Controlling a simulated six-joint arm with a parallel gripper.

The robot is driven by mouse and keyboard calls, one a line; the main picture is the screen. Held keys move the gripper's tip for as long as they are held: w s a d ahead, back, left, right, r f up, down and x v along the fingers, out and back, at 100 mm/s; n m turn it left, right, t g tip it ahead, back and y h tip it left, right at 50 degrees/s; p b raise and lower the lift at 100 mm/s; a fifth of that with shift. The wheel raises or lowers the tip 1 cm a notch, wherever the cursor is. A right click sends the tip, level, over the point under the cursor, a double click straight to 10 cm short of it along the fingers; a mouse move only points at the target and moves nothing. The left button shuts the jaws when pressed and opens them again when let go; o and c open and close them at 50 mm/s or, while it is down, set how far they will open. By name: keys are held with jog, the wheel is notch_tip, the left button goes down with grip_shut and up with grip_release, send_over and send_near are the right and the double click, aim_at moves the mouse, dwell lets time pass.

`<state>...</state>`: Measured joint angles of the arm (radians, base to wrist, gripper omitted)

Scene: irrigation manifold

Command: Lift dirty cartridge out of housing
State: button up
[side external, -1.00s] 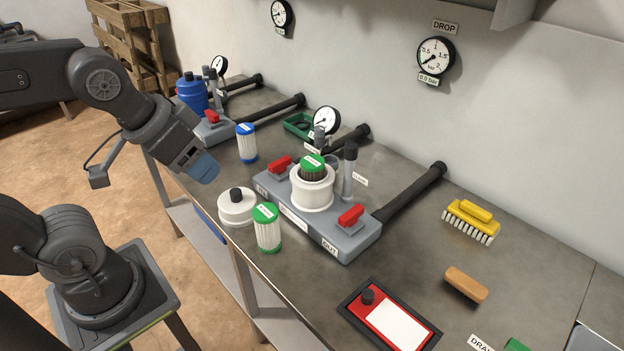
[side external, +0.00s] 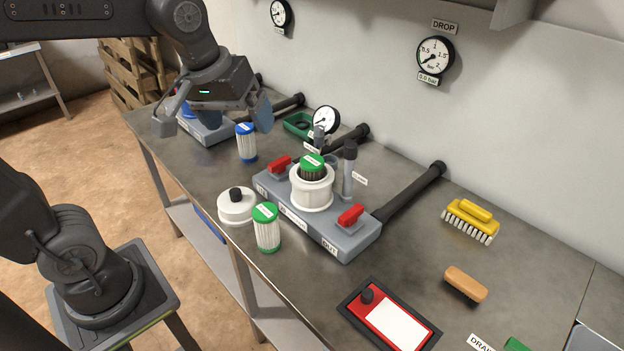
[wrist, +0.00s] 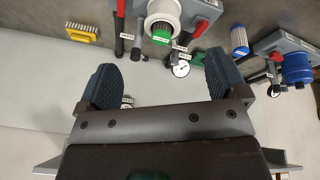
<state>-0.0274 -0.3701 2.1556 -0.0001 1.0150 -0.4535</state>
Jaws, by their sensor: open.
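The dirty cartridge (side external: 313,170), dark-pleated with a green top, sits upright in the open white housing (side external: 312,193) on the grey manifold block. Its green cap also shows in the wrist view (wrist: 162,32), beyond the space between my fingers. My gripper (side external: 262,112) is in the air to the left of and above the housing, apart from it. In the wrist view, my gripper's two blue-grey fingers (wrist: 162,85) are spread wide with nothing between them. The white housing lid (side external: 236,206) with a black knob lies on the bench left of the block.
A clean green-capped cartridge (side external: 267,229) stands in front of the block. A blue-capped cartridge (side external: 246,143) stands further back. Red valve handles (side external: 351,215), a clear tube (side external: 349,172) and a gauge (side external: 326,120) rise around the housing. A yellow brush (side external: 471,220) lies at right.

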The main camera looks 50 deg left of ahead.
jog(key=w+a+f+n+g, duration=0.1)
jog(key=w+a+n+g, duration=0.1)
jog(key=w+n, duration=0.6)
jog(key=n+g, duration=0.2)
jog(key=n, duration=0.2)
send_over(312, 161)
notch_tip(312, 161, down, 7)
jog(key=f, duration=0.8)
jog(key=shift+w+d, duration=0.15)
jog(key=shift+w, duration=0.1)
jog(key=shift+s+a+f, duration=0.1)
jog(key=shift+f, duration=1.2)
jog(key=shift+s+a+f, duration=0.1)
jog(key=shift+f, duration=1.2)
jog(key=shift+c, duration=0.2)
jog(key=c, duration=1.3)
